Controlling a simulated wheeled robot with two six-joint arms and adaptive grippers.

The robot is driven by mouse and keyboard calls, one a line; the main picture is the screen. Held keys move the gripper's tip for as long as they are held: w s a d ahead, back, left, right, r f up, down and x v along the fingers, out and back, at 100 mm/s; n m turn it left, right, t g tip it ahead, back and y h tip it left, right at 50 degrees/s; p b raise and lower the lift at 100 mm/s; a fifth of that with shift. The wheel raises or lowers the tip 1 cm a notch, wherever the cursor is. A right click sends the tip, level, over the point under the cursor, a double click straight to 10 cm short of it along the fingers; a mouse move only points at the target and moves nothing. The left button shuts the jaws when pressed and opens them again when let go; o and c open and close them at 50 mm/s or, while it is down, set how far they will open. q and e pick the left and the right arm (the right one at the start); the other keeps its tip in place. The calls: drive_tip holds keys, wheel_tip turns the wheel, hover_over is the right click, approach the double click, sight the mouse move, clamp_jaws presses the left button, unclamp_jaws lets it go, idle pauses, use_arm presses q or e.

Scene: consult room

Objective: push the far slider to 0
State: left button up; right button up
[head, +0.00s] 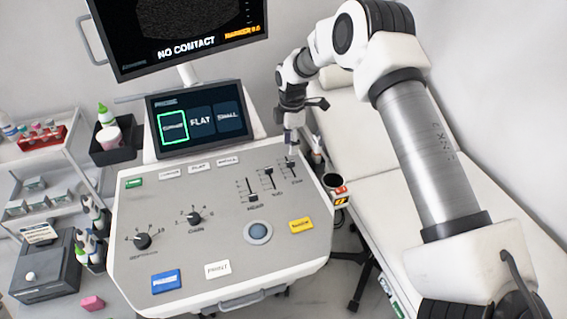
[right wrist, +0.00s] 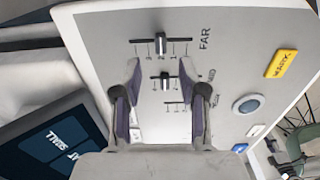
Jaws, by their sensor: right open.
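The far slider (head: 291,164) is the rightmost of three on the console's grey panel. In the right wrist view its dark knob with a pale stripe (right wrist: 161,43) stands partway along its scale, beside the word FAR. The scale numbers are too small to read. The mid slider (head: 268,172) is beside it and also shows in the right wrist view (right wrist: 165,77). The near slider (head: 253,197) is further left. My right gripper (head: 292,142) is open and empty at the panel's back edge, by the far slider's upper end; contact cannot be told. My left gripper is out of view.
The probe screen (head: 200,118) stands behind the panel. Dials (head: 143,240), a trackball (head: 258,232) and a yellow button (head: 301,225) are on the panel. A dark cup (head: 332,181) is at its right edge, with a white couch (head: 440,190) beyond.

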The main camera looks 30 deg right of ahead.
sight(290, 162)
wheel_tip(290, 162, down, 7)
drive_tip(key=shift+p, duration=0.9)
clamp_jaws()
